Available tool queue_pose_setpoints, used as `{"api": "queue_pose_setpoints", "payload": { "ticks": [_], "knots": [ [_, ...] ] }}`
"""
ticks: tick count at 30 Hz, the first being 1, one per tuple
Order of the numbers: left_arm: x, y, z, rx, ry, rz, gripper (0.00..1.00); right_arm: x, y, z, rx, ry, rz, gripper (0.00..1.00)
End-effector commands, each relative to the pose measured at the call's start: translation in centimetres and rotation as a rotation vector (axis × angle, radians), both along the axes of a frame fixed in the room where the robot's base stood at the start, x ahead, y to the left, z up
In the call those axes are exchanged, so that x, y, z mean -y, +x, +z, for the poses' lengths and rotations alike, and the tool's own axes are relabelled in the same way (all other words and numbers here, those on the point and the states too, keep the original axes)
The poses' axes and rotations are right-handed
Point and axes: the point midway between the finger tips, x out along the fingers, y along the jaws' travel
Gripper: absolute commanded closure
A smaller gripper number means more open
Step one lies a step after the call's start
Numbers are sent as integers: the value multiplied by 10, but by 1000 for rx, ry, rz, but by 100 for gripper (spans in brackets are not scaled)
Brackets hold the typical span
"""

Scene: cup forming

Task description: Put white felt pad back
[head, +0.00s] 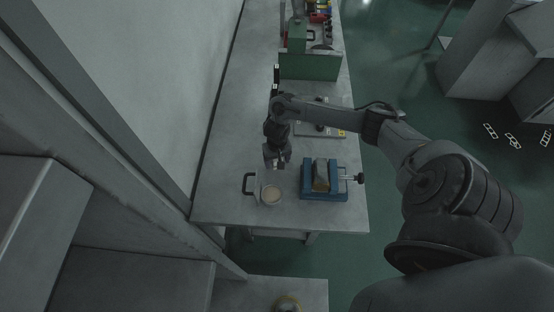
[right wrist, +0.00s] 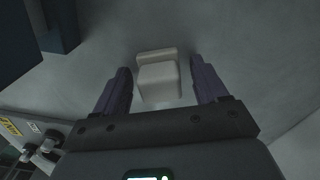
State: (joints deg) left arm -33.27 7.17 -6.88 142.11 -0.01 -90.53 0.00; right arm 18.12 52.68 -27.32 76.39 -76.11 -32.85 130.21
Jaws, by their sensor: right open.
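A small white block with a wider far edge, which looks like the white felt pad (right wrist: 158,82), is on the grey table top in the right wrist view. It is between the two spread fingers of my right gripper (right wrist: 160,64), with a gap on each side, and neither finger appears to touch it. The right gripper is open. My left gripper is not in view.
A green box (head: 310,66) stands farther back.

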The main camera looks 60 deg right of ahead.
Motion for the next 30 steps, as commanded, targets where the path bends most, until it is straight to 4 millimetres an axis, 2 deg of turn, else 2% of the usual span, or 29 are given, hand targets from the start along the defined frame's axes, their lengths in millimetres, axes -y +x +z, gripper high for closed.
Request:
{"api": "queue_pose_setpoints", "payload": {
  "ticks": [5, 8, 21, 30],
  "knots": [
    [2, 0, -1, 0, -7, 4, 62, 0, 0, 2, 1, 0, 1, 27],
    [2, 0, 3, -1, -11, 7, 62, 0, 0, 12, 1, -1, 1, 27],
    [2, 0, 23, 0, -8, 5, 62, 1, 1, 71, 1, -2, 1, 27],
    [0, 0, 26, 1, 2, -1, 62, 0, 0, 79, 0, 0, 0, 27]
  ]
}}
